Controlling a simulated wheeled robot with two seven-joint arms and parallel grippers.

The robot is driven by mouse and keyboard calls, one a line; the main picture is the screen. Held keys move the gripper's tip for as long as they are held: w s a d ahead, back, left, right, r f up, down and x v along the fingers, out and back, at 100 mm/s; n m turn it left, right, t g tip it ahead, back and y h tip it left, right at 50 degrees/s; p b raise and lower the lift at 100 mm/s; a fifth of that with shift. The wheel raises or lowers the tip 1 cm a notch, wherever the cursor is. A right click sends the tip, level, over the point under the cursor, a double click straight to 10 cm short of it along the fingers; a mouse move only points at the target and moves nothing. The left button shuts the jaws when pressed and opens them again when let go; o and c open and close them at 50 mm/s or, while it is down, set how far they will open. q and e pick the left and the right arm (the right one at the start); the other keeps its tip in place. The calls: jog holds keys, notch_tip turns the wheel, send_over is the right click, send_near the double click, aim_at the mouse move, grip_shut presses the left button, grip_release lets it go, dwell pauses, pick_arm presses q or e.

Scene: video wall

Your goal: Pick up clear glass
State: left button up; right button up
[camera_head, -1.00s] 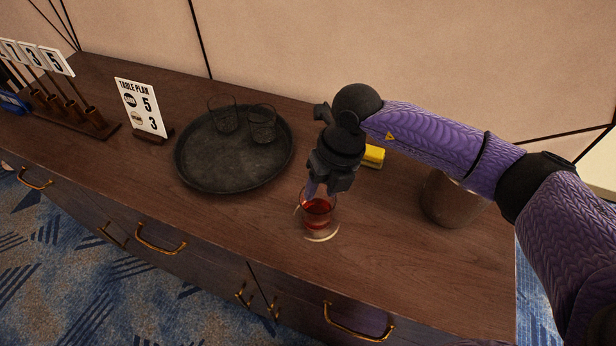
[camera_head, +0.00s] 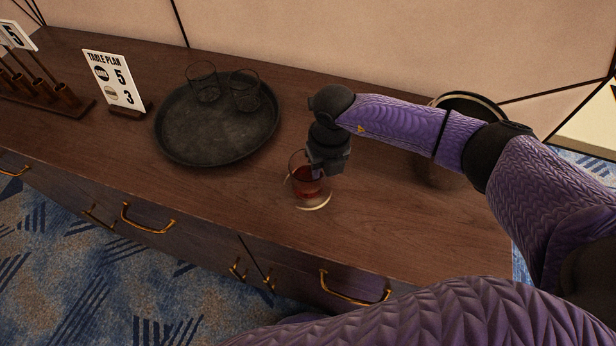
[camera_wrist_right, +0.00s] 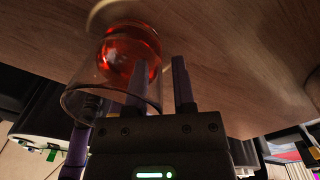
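A clear glass with red liquid (camera_head: 299,176) stands on the sideboard near its front edge, with a pale ring at its base. My right gripper (camera_head: 317,172) points down at its rim from the right. In the right wrist view the glass (camera_wrist_right: 85,100) is large, and my right gripper (camera_wrist_right: 165,75) has its fingers a gap apart. One finger shows through the glass and the other is outside it, with the glass wall between them. Contact with the wall cannot be told. My left gripper is out of view.
A round dark tray (camera_head: 200,140) lies to the left, holding two empty glasses, one left (camera_head: 203,82) and one right (camera_head: 245,90). A table plan sign (camera_head: 113,80) stands further left. A dark round container (camera_head: 470,101) is partly behind my right arm. Bare wood lies right of the glass.

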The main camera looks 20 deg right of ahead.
grip_shut()
dwell(1.2)
